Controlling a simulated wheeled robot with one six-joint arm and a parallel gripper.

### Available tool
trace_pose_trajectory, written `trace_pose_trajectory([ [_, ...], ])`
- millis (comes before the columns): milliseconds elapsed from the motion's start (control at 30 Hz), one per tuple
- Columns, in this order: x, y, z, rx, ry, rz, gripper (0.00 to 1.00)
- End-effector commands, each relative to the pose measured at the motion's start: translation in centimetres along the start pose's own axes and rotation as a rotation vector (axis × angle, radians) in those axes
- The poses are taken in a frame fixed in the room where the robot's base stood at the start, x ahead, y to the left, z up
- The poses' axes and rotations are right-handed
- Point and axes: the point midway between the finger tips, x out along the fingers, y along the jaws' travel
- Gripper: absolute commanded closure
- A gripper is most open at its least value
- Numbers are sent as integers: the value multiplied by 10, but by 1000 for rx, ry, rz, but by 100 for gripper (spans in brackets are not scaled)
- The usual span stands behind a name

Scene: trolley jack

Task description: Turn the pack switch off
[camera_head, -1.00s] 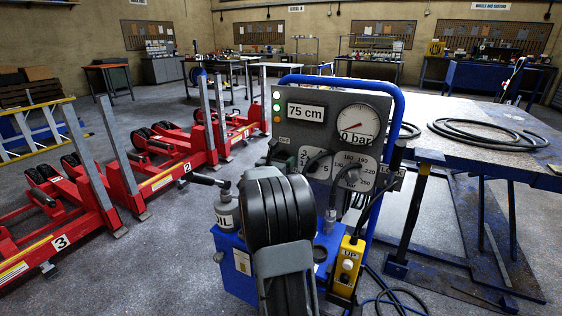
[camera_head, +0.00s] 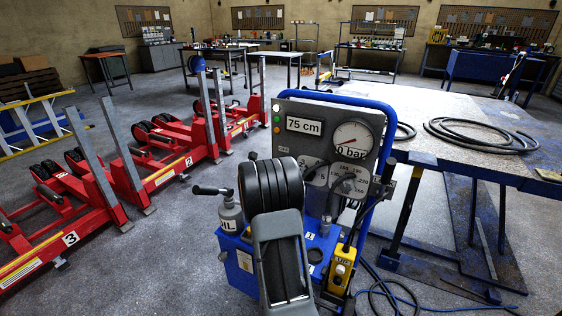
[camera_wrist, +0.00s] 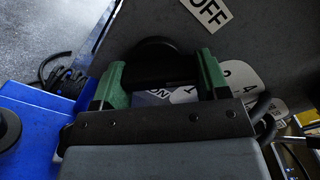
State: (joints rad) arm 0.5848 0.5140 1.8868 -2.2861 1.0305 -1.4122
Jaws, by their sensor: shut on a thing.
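The power pack's grey panel (camera_head: 318,112) stands on a blue trolley body (camera_head: 238,262). It carries a 75 cm display (camera_head: 304,125) and a round gauge (camera_head: 352,141) reading about 0 bar. In the wrist view the pack switch's black knob (camera_wrist: 160,62) sits between the green fingers of my gripper (camera_wrist: 161,80), which is shut on it. An OFF label (camera_wrist: 208,10) is above right of the knob, and a partly hidden ON label (camera_wrist: 157,93) lies below it. In the head view my black arm hides the switch and gripper.
Red wheeled lifting columns (camera_head: 165,172) stand at left. A worn steel table (camera_head: 455,165) with a coiled black hose (camera_head: 480,133) is at right. A yellow pendant (camera_head: 341,268) hangs on the pack, with cables on the floor. An oil can (camera_head: 229,214) stands on the pack.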

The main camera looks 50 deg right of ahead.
Motion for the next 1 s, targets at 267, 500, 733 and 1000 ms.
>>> trace_pose_trajectory([
  [267,0,-5,4,-262,1,1,56],
  [500,0,-5,4,-459,1,1,56],
  [733,0,-4,3,-597,1,1,56],
  [1000,0,-3,2,-685,0,1,56],
])
